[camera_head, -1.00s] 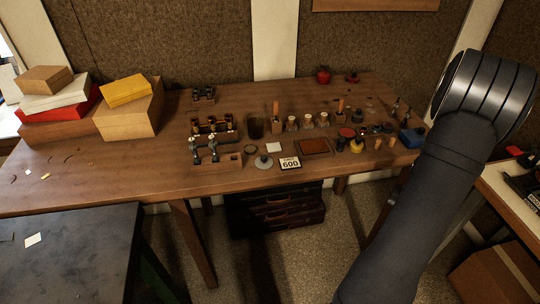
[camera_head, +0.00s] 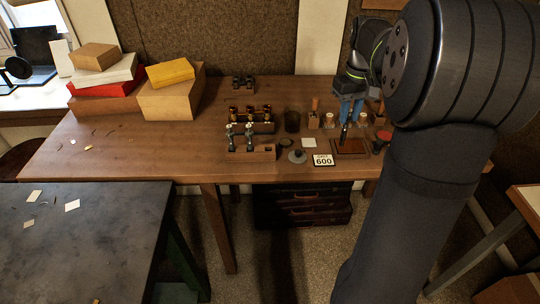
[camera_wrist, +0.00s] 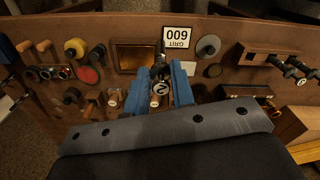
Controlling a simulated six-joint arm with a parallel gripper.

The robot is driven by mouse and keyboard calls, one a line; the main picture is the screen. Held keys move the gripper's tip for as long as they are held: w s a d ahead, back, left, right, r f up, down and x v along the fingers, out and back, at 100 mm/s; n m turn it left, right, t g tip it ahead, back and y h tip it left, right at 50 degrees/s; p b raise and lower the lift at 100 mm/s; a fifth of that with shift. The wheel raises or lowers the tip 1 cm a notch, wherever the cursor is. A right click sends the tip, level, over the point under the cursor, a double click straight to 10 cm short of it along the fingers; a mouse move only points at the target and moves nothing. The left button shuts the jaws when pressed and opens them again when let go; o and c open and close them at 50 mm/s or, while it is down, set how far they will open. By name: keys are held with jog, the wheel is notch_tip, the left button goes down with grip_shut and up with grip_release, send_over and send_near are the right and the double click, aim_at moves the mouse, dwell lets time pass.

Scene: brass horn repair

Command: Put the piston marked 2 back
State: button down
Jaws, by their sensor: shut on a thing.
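My gripper (camera_head: 347,112) has blue fingers and is over the brown tray (camera_head: 351,147) in the head view. In the wrist view its fingers (camera_wrist: 161,82) are shut on a dark piston whose round top (camera_wrist: 163,88) reads 2. The piston's dark shaft (camera_head: 344,131) hangs below the fingers in the head view. A wooden rack (camera_head: 264,152) to the left holds two upright pistons (camera_head: 249,138) at its left end; its right part is bare of pistons. Behind it a holder (camera_head: 262,128) carries several brass-coloured cylinders (camera_head: 249,112).
A card reading 600 (camera_head: 323,160), a grey disc (camera_head: 298,156), a white square (camera_head: 308,142) and a dark cup (camera_head: 292,121) lie between rack and tray. Stacked boxes (camera_head: 172,100) stand at the left.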

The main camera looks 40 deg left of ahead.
jog(key=s+a+r+n, duration=0.3)
jog(key=s+a+n, duration=0.1)
jog(key=s+a, duration=0.3)
jog(key=s+a+f, duration=0.4)
jog(key=a+f, duration=0.6)
jog(key=shift+s+a+f, duration=0.2)
jog(key=shift+s+a, duration=0.2)
jog(key=shift+f, duration=0.15)
jog(key=c, duration=1.2)
grip_release()
jog(key=shift+c, duration=0.2)
